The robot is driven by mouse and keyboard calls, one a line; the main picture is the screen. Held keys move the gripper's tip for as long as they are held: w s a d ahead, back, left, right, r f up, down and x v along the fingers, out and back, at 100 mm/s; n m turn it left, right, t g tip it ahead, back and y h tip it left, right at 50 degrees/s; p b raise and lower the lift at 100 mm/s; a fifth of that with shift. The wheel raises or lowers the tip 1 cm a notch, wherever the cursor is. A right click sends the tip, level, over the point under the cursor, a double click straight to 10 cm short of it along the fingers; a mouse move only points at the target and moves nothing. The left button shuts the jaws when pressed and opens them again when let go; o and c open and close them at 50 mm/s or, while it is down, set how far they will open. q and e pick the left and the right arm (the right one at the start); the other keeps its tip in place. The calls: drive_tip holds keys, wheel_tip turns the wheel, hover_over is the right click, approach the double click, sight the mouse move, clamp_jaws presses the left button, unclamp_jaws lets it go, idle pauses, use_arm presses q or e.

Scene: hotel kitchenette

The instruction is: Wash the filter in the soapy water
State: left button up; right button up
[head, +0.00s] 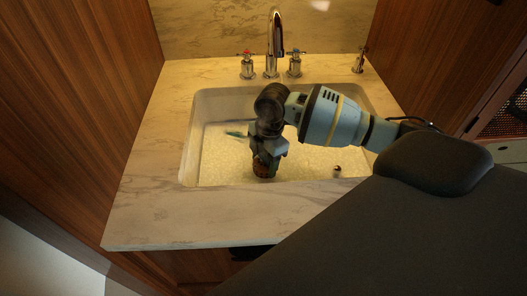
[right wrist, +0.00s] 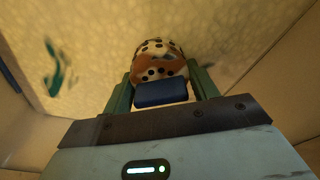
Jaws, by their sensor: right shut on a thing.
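The filter (right wrist: 158,64) is a rounded piece with dark holes and a brown, dirty-looking band across pale parts. My right gripper (right wrist: 161,80) is shut on it, with a green finger on each side. In the head view the right gripper (head: 265,156) points down into the sink, and the filter (head: 263,170) shows as a dark piece at its tip. The soapy water (head: 222,160) looks like a pale, foamy surface in the sink. I cannot tell whether the filter is dipped into it. My left gripper is out of view.
The white sink (head: 189,150) is set in a marble counter (head: 150,205). A green thing (head: 236,134) lies in the sink, left of my right gripper, also in the wrist view (right wrist: 53,70). A small dark round thing (head: 337,171) is at right. The faucet (head: 273,45) stands behind.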

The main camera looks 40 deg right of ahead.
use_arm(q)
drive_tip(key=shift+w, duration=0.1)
use_arm(e)
drive_tip(key=shift+f, duration=0.3)
drive_tip(key=shift+w+a, duration=0.35)
drive_tip(key=shift+a, duration=0.2)
drive_tip(key=shift+w+a, duration=0.3)
drive_tip(key=shift+a, duration=0.2)
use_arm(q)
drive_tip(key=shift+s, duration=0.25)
use_arm(e)
drive_tip(key=shift+w+a, duration=0.35)
drive_tip(key=shift+a, duration=0.2)
drive_tip(key=shift+w+a, duration=0.35)
drive_tip(key=shift+a, duration=0.2)
